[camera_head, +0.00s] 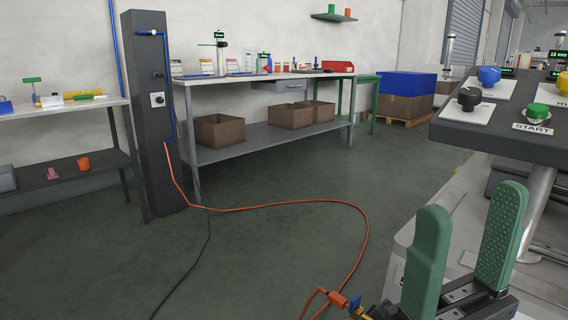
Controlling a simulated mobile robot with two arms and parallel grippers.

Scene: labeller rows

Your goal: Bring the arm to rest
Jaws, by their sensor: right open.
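My right gripper (464,251) is at the lower right of the head view. Its two green padded fingers stand upright and apart, with nothing between them. It is in front of and below a dark control panel (470,134) and touches nothing that I can see. The rest of the right arm is cut off by the bottom edge. My left gripper is not in view.
The panel carries a black knob (469,98), a blue knob (489,76) and a green START button (538,111). An orange hose (366,225) loops over the floor to a brass fitting with a blue valve (355,302) beside the gripper. Workbenches line the wall; mid floor is otherwise clear.

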